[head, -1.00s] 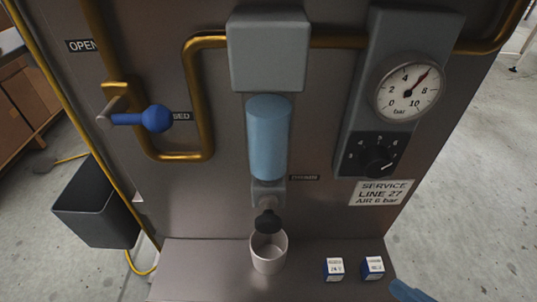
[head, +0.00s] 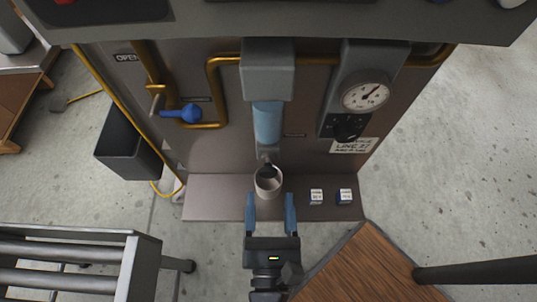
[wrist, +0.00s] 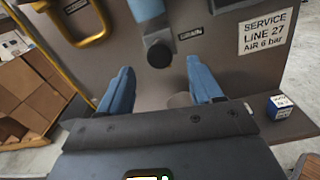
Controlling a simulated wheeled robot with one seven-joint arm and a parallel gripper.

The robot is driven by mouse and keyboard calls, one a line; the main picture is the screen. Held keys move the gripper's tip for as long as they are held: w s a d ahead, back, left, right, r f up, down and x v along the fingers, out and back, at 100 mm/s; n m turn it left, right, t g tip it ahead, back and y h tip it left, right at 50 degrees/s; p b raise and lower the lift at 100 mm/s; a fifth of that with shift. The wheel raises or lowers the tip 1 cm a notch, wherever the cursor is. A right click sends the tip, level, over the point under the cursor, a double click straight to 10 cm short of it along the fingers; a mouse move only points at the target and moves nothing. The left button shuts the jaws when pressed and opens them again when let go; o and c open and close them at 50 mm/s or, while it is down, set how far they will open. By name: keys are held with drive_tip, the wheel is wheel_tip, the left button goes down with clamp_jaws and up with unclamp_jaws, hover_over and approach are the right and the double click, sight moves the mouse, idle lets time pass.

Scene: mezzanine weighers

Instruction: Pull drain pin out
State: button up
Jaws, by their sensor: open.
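The drain pin is the dark knob (head: 267,171) at the bottom of the blue filter bowl (head: 267,122); it also shows in the wrist view as a black round knob (wrist: 159,54). A pale cup (head: 268,184) stands on the ledge below the knob. In the wrist view the cup (wrist: 180,100) is partly hidden behind my gripper. My gripper (head: 270,198) is open and empty, in front of the cup with its two blue fingers apart. In the wrist view the fingers (wrist: 160,84) point toward the panel, with the knob above and between them, not touched.
A blue-handled valve (head: 188,113) and brass pipe are at the left of the panel, a gauge (head: 366,92) at the right. Two small boxes (head: 316,197) (head: 345,197) stand on the ledge (head: 215,200). A wooden top (head: 365,270) and roller rack (head: 70,262) flank my gripper.

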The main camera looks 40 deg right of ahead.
sight(269, 175)
drive_tip(key=shift+w+d+m, duration=0.1)
drive_tip(key=shift+w+m, duration=0.25)
drive_tip(key=shift+m, duration=0.25)
drive_tip(key=p+x, duration=0.1)
drive_tip(key=x, duration=0.6)
drive_tip(key=shift+d+f, duration=0.15)
drive_tip(key=shift+c, duration=0.4)
clamp_jaws()
